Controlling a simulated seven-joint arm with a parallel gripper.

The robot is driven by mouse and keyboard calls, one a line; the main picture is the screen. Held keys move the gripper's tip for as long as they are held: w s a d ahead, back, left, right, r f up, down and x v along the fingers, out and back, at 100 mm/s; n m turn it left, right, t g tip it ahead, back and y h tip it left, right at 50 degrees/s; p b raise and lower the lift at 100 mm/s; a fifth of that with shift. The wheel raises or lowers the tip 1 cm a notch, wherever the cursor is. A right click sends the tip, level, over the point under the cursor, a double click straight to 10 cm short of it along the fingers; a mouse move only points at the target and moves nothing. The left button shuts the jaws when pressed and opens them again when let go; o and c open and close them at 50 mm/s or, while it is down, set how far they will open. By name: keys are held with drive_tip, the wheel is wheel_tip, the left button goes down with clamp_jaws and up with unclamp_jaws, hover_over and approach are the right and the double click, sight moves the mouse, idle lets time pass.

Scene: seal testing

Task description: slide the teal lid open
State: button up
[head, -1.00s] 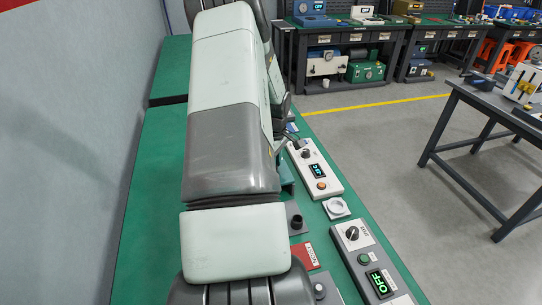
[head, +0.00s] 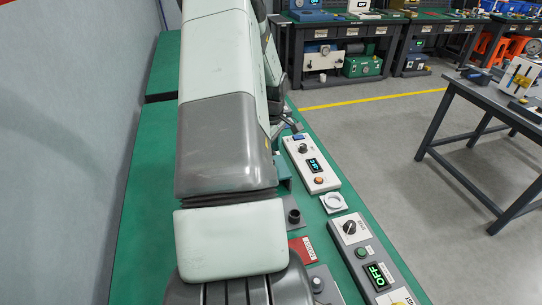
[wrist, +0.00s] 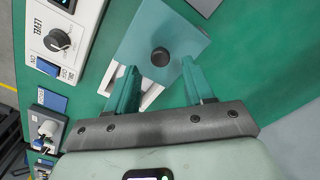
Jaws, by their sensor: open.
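The teal lid (wrist: 185,38) shows in the wrist view as a flat square plate with a round black knob (wrist: 160,57). It lies over a white box (wrist: 150,92), whose edge shows below the lid. My gripper (wrist: 160,66) is open, with one teal finger to each side of the knob and clear space between knob and fingers. Whether the fingertips touch the lid cannot be told. In the head view my arm hides most of this area.
A white control unit with a dial (wrist: 58,40) stands left of the lid in the wrist view. In the head view a grey unit reading OFF (head: 376,276), a white ring-shaped piece (head: 334,203) and a red block (head: 303,250) lie on the green bench (head: 150,190). A wall borders its left side.

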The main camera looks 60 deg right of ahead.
wheel_tip(320, 180, up, 7)
drive_tip(key=shift+r, duration=0.15)
idle(0.6)
drive_tip(key=w+a+r+t, duration=0.1)
drive_tip(key=w+a+r, duration=0.4)
drive_tip(key=a+r, duration=0.6)
drive_tip(key=w+a+r, duration=0.5)
drive_tip(key=a+r, duration=0.2)
drive_tip(key=a, duration=0.7)
drive_tip(key=s+a+r+t, duration=0.2)
drive_tip(key=s+a, duration=0.4)
drive_tip(key=a, duration=0.5)
drive_tip(key=s+a+r+t, duration=0.2)
drive_tip(key=s+a+r, duration=0.3)
drive_tip(key=a, duration=0.6)
drive_tip(key=shift+s+t, duration=0.3)
drive_tip(key=shift+s, duration=0.35)
